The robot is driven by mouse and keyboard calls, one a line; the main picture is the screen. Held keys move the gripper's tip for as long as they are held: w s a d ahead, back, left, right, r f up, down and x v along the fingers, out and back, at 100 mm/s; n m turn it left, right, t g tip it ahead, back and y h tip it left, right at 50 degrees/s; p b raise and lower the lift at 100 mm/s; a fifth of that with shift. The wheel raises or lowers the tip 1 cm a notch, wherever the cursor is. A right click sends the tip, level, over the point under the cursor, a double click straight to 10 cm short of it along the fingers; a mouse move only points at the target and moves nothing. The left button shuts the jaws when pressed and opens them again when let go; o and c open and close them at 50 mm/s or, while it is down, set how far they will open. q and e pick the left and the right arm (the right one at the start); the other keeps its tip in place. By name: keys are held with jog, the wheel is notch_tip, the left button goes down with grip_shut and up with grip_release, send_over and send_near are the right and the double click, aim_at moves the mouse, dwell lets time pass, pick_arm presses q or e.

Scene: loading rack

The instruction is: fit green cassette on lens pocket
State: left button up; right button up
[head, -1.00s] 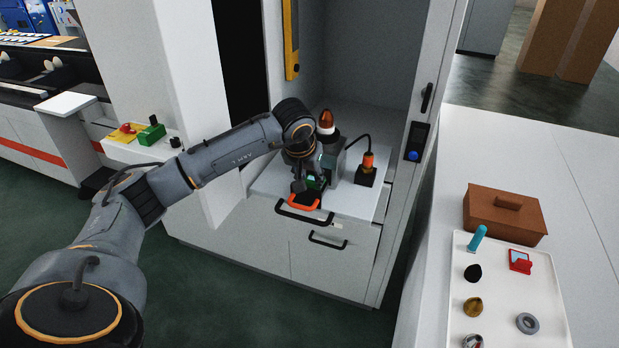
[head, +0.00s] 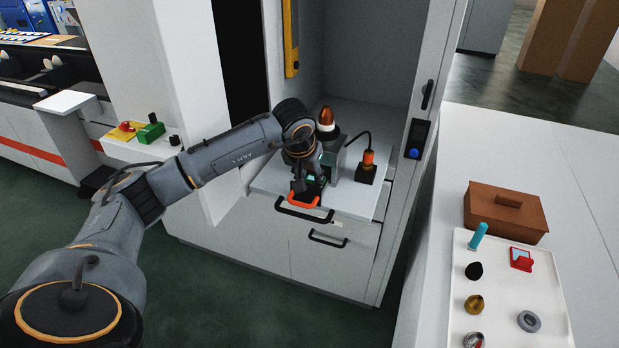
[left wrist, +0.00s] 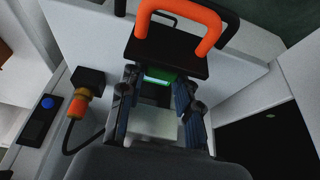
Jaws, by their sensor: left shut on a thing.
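My left gripper (left wrist: 156,98) is shut on the green cassette (left wrist: 160,76), whose green part shows between the fingers. A black plate with an orange handle (left wrist: 180,22) stands at the cassette's outer side. In the head view my left gripper (head: 308,184) is over the white worktop, and the orange handle (head: 304,200) is near the drawer front. A pale grey block (left wrist: 155,124) lies beyond the fingers in the wrist view. I cannot tell whether it is the lens pocket, or whether the cassette touches it. My right gripper is not in view.
An orange lamp (head: 326,121) and a cabled orange plug on a black base (head: 367,172) stand close by on the worktop. Cabinet walls enclose it at the back and sides. A white tray (head: 510,300) with small parts and a brown box (head: 505,212) are at right.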

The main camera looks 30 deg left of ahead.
pick_arm(q)
jog(key=shift+f, duration=0.35)
dwell(0.3)
jog(key=o, duration=1.1)
jog(key=shift+o, duration=0.2)
jog(key=v, duration=1.2)
